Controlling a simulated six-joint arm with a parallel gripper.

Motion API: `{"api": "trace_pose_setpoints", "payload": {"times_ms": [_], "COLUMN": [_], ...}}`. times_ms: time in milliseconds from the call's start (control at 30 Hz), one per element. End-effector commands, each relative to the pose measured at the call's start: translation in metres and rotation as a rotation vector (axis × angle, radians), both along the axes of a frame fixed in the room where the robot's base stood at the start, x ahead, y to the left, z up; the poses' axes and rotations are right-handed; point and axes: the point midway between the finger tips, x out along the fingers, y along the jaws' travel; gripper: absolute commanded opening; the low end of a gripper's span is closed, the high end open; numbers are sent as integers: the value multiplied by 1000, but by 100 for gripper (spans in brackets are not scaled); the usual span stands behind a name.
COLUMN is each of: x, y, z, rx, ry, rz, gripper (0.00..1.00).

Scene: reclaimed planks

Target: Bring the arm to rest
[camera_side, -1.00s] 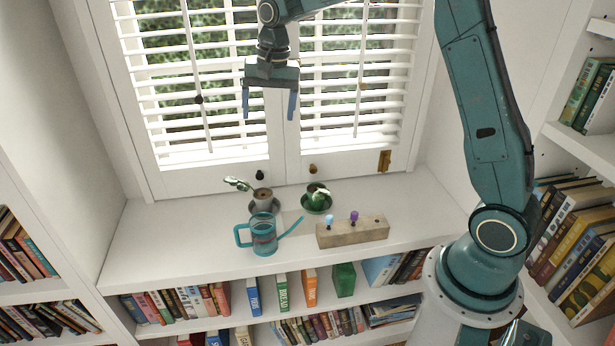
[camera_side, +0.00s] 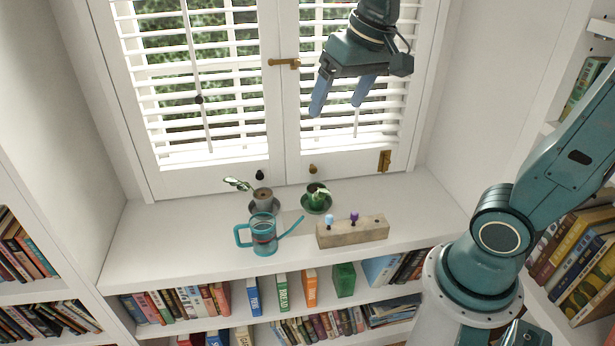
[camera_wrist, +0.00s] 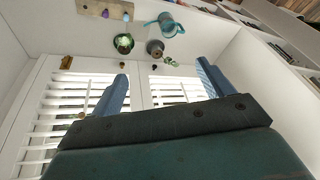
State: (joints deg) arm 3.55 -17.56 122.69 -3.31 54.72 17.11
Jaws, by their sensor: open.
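My gripper (camera_side: 337,110) is open and empty in the side view. It hangs in front of the right window shutter, high above the white sill (camera_side: 150,240). Its two blue fingers are apart and point down. In the wrist view the same fingers (camera_wrist: 162,84) stand wide apart with nothing between them but the window behind. No thing touches the gripper.
On the sill stand a teal watering can (camera_side: 264,238), a plant in a grey pot (camera_side: 262,195), a green pot (camera_side: 317,195) and a wooden block with pegs (camera_side: 352,233). Bookshelves lie below and at both sides. White shutters (camera_side: 215,110) back the sill.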

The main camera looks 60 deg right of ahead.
Motion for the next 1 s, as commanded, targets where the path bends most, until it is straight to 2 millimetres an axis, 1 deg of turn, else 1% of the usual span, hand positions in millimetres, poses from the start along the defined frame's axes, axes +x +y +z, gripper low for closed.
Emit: {"api": "trace_pose_setpoints", "payload": {"times_ms": [33, 167, 300, 500, 600, 700, 1000], "x": [-12, -38, -67, -99, -109, -114, -117], "y": [2, 4, 7, 8, 8, 8, 8], "z": [0, -2, -9, -22, -28, -31, -33], "rx": [-10, -37, -69, -111, -125, -135, -138], "ry": [-15, -47, -78, -119, -132, -139, -140], "rz": [22, 83, 148, 228, 255, 272, 279], "gripper": [80, 80, 80, 80, 80, 80, 78]}}
